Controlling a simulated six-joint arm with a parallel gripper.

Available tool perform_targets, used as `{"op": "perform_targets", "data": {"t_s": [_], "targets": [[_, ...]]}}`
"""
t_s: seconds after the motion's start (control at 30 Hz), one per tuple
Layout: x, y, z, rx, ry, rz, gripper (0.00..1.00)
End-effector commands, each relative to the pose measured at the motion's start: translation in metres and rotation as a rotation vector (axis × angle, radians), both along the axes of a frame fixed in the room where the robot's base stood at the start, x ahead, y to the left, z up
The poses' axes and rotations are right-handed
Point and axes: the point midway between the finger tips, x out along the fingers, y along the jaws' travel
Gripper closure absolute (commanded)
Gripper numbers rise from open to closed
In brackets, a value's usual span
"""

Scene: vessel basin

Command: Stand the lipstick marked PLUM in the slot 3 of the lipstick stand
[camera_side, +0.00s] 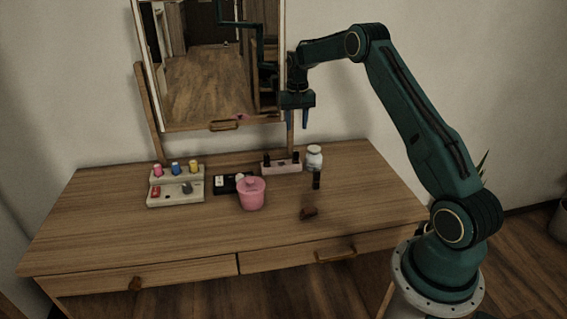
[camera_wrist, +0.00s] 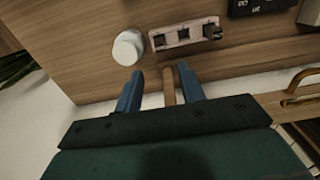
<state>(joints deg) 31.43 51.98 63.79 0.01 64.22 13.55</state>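The pale pink lipstick stand (camera_side: 282,167) is at the back of the tabletop. Dark upright pieces show at its two ends in the side view. In the wrist view the stand (camera_wrist: 184,37) has a row of square slots, with a dark item (camera_wrist: 212,31) at the right one. A dark lipstick-like cylinder (camera_side: 316,180) stands upright on the table in front of the white jar. No PLUM mark or slot number is readable. My gripper (camera_side: 296,122) is open and empty, high above the back of the table near the mirror; its fingers (camera_wrist: 160,88) are apart.
A white jar (camera_side: 314,158) stands right of the stand; it also shows in the wrist view (camera_wrist: 128,47). A pink lidded pot (camera_side: 251,194), a black palette (camera_side: 226,184) and a stepped rack (camera_side: 175,187) with coloured items are left. A brown object (camera_side: 309,213) lies in front. The mirror (camera_side: 215,70) rises behind.

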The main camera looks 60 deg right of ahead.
Motion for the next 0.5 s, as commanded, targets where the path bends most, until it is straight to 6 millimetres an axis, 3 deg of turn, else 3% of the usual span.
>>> {"op": "perform_targets", "data": {"t_s": [0.27,0.5], "targets": [[0.000,0.006,0.009,-0.004,-0.007,0.011,0.61],[-0.004,0.036,0.052,-0.023,-0.040,0.070,0.61]]}}
